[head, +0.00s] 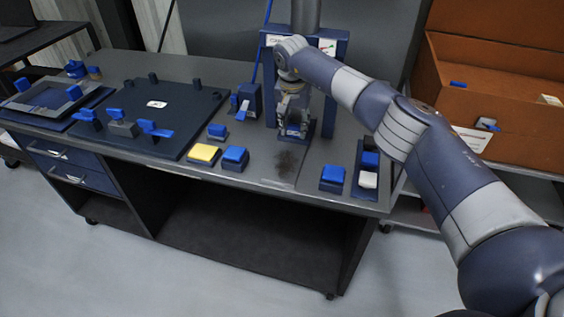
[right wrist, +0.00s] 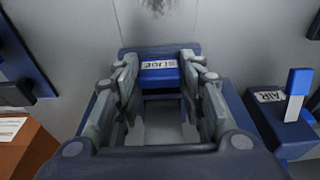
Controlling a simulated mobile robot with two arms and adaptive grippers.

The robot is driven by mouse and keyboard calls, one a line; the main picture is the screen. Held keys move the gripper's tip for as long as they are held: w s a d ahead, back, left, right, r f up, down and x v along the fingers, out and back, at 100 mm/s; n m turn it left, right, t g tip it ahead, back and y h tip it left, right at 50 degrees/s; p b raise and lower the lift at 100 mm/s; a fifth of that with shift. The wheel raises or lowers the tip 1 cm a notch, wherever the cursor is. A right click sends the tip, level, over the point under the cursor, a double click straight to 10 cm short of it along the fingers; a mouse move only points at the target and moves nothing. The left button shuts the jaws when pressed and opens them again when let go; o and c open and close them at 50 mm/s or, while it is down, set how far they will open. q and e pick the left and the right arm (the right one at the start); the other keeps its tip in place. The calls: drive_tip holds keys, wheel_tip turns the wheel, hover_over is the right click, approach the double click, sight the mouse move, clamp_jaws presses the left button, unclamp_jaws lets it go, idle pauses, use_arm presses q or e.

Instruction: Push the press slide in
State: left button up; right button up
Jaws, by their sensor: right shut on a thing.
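The press (head: 332,50), a dark blue frame with a grey column, stands at the back of the bench. Its slide (right wrist: 158,76), a blue block with a white "SLIDE" label, shows in the right wrist view. In the head view the slide (head: 296,135) is partly hidden by my right gripper (head: 290,110). My right arm comes in from the right, and the gripper points down at the press front. In the right wrist view the right gripper's fingers (right wrist: 159,62) stand on either side of the slide and are shut on it. My left gripper is not in view.
An "AIR" box (right wrist: 268,97) with a blue lever stands beside the press, left in the head view (head: 254,96). Yellow (head: 203,153) and blue (head: 235,157) buttons lie in front. A dark fixture plate (head: 190,110) fills the left. An orange-brown bin (head: 510,110) stands right.

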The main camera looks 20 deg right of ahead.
drive_tip(key=shift+w+d+f, duration=0.15)
drive_tip(key=shift+w+d, duration=0.05)
drive_tip(key=shift+w, duration=0.05)
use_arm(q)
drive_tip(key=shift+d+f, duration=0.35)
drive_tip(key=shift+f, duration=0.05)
use_arm(e)
drive_tip(key=shift+w+d, duration=0.15)
drive_tip(key=shift+w, duration=0.05)
use_arm(q)
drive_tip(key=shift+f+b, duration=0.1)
drive_tip(key=shift+b, duration=0.2)
use_arm(e)
drive_tip(key=shift+d, duration=0.1)
drive_tip(key=shift+w+d, duration=0.2)
drive_tip(key=shift+w, duration=0.15)
drive_tip(key=o, duration=0.9)
drive_tip(key=shift+c, duration=0.2)
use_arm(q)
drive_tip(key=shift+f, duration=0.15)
